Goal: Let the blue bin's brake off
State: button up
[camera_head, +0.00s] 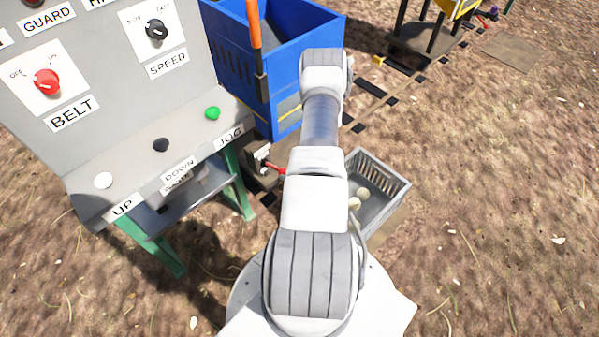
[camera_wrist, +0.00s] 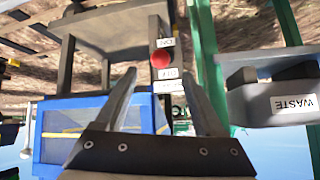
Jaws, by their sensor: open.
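The blue bin (camera_head: 300,95) stands behind the console, partly covered by my arm; an orange upright handle (camera_head: 254,30) is in front of it. Its blue side also shows in the wrist view (camera_wrist: 60,145). A small red part (camera_head: 275,170) shows low beside the bin. My gripper is hidden in the head view.
The grey console (camera_head: 130,120) with several buttons and knobs stands at the left on green legs. A grey crate (camera_head: 385,215) with pale round things lies right of my arm. A WASTE-labelled container (camera_wrist: 265,105) is at the right in the wrist view. Ground at the right is mostly clear.

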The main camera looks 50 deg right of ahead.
jog(key=p+v, duration=0.1)
jog(key=v, duration=0.4)
jog(key=shift+s+r, duration=0.2)
jog(key=shift+r, duration=0.05)
